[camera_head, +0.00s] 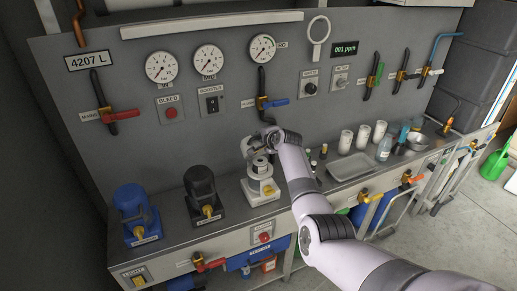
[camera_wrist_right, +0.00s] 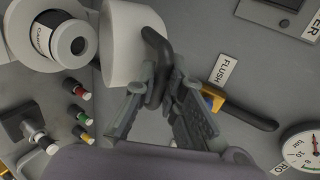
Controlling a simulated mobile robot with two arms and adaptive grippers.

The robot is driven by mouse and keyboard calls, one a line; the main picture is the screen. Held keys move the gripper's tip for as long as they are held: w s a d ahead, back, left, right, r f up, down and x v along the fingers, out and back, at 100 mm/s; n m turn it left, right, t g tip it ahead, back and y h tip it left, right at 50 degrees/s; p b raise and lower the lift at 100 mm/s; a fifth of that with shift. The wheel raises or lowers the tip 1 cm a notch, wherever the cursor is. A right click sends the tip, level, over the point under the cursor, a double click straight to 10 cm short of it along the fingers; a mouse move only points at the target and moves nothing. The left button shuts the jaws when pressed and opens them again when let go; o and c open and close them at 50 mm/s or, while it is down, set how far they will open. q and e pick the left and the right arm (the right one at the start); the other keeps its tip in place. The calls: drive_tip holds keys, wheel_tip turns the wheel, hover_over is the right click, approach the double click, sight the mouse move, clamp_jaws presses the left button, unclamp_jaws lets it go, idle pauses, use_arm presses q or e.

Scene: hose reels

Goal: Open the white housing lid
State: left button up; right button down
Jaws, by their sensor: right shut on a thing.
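The white housing (camera_head: 262,188) stands on the bench, right of the black pump unit. In the right wrist view, its round body (camera_wrist_right: 22,38) surrounds a white cylinder with a partly readable label and a dark centre hole. The white lid (camera_wrist_right: 125,42) is a rounded piece beside the body, tilted away from its mouth, with a dark curved handle (camera_wrist_right: 155,45). My right gripper (camera_wrist_right: 158,98) is shut on this handle; in the head view, the gripper (camera_head: 262,142) is above the housing. My arm hides part of the housing's right side. My left gripper is not in view.
A blue pump (camera_head: 132,212) and a black pump (camera_head: 203,192) stand left of the housing. The blue-handled valve (camera_head: 276,103) and gauges are on the panel behind. Small coloured-cap bottles (camera_wrist_right: 82,92), a metal tray (camera_head: 350,167) and white cups (camera_head: 362,136) are to the right.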

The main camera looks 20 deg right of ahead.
drive_tip(key=shift+w+r+g+b, duration=0.2)
drive_tip(key=shift+w+g, duration=0.1)
drive_tip(key=shift+w, duration=0.2)
drive_tip(key=shift+w+r+g+b, duration=0.15)
drive_tip(key=shift+w+g, duration=0.15)
drive_tip(key=shift+w, duration=0.15)
drive_tip(key=shift+w+f, duration=0.1)
drive_tip(key=shift+w, duration=0.15)
drive_tip(key=shift+w+r+b, duration=0.2)
drive_tip(key=shift+w+b, duration=0.25)
drive_tip(key=shift+w, duration=0.1)
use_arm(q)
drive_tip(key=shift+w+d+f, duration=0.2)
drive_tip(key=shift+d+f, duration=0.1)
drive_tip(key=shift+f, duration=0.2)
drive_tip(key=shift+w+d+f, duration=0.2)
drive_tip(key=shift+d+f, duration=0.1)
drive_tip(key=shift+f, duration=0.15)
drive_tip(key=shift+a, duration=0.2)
use_arm(e)
drive_tip(key=c, duration=1.7)
unclamp_jaws()
drive_tip(key=shift+a, duration=0.1)
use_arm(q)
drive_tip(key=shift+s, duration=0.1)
use_arm(e)
drive_tip(key=shift+o, duration=0.2)
